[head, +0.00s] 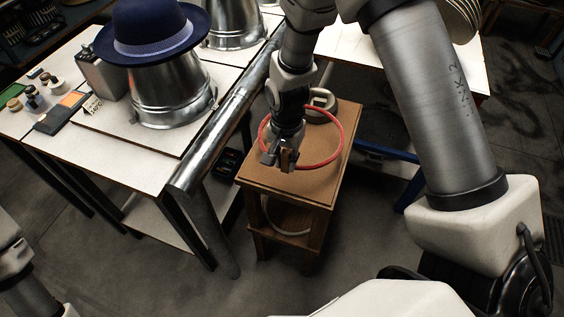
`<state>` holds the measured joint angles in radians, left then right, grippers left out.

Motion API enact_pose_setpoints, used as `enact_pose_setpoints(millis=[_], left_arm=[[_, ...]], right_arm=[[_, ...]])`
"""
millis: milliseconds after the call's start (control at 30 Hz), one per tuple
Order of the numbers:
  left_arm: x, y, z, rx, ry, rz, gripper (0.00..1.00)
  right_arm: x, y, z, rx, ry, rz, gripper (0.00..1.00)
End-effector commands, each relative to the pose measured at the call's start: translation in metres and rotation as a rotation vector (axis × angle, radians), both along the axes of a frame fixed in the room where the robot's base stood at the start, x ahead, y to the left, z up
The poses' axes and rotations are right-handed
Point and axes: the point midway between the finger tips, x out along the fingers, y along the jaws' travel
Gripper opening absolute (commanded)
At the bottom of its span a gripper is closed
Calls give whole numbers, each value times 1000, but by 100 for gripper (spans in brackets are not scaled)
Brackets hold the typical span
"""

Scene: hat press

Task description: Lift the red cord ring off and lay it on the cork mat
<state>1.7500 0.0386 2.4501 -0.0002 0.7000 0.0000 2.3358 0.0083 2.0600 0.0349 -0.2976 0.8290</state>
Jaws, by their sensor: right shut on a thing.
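The red cord ring (339,142) is a thin red loop over the small wooden stand in the middle of the head view. My right gripper (280,163) points down and is shut on the near left part of the ring. The arm hides part of the ring's far left side. The cork mat (313,182) appears to be the brown surface on top of the stand, below the ring. I cannot tell whether the ring touches it or hangs just above. My left gripper is out of view; only parts of my left arm show at the lower left.
A blue felt hat (155,32) sits on a metal hat block (172,92) on the white table (135,165). A metal pipe (222,122) runs along that table's edge, left of the stand. A pale coiled object (322,102) lies at the stand's back.

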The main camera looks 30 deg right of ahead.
Motion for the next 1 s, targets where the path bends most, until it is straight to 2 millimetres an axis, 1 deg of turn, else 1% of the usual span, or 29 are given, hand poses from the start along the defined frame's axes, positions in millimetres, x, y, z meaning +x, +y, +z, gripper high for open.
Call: enact_pose_setpoints(millis=[467, 700, 1000], left_arm=[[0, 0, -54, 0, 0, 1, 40], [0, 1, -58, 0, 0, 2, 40], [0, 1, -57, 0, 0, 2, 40]], right_arm=[[0, 1, -53, -1, -1, 4, 0], [1, 1, -68, -1, -1, 4, 0], [1, 1, -69, 0, -1, 4, 0]])
